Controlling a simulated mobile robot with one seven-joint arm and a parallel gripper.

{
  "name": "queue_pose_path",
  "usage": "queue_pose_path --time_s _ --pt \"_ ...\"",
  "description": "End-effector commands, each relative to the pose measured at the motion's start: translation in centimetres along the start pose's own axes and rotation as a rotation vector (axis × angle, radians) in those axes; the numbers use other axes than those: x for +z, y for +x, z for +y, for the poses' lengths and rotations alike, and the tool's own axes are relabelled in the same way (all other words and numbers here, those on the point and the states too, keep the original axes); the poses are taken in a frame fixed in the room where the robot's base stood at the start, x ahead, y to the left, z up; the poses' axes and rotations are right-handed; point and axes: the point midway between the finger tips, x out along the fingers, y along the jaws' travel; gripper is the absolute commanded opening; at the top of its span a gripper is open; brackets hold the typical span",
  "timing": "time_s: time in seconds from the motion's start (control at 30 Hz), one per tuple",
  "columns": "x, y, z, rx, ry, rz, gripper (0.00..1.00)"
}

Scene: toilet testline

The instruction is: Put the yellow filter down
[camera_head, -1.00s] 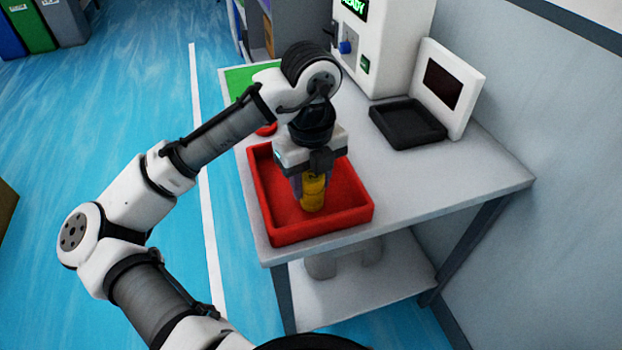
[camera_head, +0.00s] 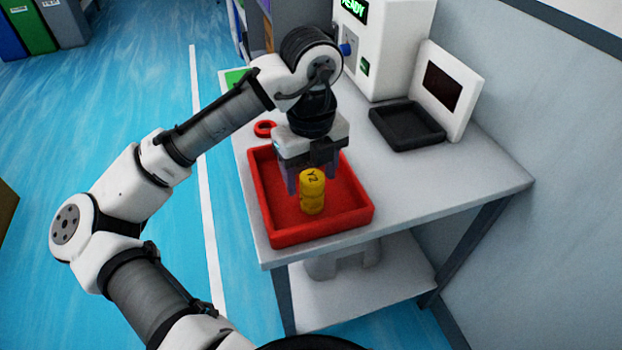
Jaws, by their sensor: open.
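The yellow filter (camera_head: 312,192), marked Y2 on top, stands upright in the red tray (camera_head: 283,236) on the table. My gripper (camera_head: 308,186) is open. It sits just behind and above the filter in this view, with one finger seen to the left of the filter. The other finger is partly hidden, and the filter's top now shows clear of the jaws.
A white machine (camera_head: 389,45) with a green READY display stands at the table's back. A black tray (camera_head: 407,126) and a white screen panel (camera_head: 447,88) are beside it. A red ring (camera_head: 265,128) lies behind the red tray. The table's right front is clear.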

Motion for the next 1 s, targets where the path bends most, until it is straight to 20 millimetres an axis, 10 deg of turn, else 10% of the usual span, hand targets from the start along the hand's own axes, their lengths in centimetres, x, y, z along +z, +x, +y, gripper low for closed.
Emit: queue_pose_path --time_s 0.4,0.83,1.0 --pt "0.1 -8.5 0.0 0.001 -0.001 -0.003 0.61" --pt "0.0 -9.8 -0.1 -0.006 -0.002 -0.002 0.61" --pt "0.5 -11.4 -3.7 -0.262 -0.078 -0.070 0.61"
